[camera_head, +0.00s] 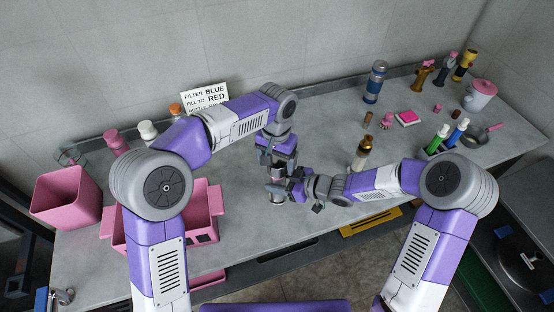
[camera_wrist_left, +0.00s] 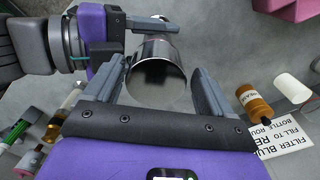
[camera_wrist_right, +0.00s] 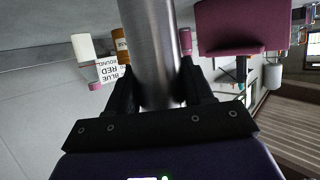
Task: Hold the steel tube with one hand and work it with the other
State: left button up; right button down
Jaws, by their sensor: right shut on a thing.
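My right gripper (camera_wrist_right: 158,72) is shut on the tube from the side. My left gripper (camera_wrist_left: 154,68) is open over the tube's end, one finger on each side with a narrow gap. In the head view both grippers meet above the middle of the counter, and they hide most of the tube.
A pink open bin (camera_head: 66,197) and a pink crate (camera_head: 205,212) stand at the left. A sign (camera_head: 206,97) and bottles line the wall. A brown bottle (camera_head: 362,153) stands right of the grippers. The counter between is partly clear.

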pick_arm(q)
jog(key=shift+s+d, duration=0.15)
jog(key=shift+d, duration=0.05)
jog(key=shift+r, duration=2.25)
jog(key=shift+a, duration=0.1)
jog(key=shift+c, duration=0.6)
jog(key=n, duration=0.4)
jog(key=shift+r, duration=0.35)
jog(key=n, duration=0.3)
jog(key=shift+r, duration=0.35)
jog(key=n, duration=0.3)
jog(key=r+n, duration=0.1)
jog(key=n, duration=0.2)
jog(key=shift+n, duration=0.3)
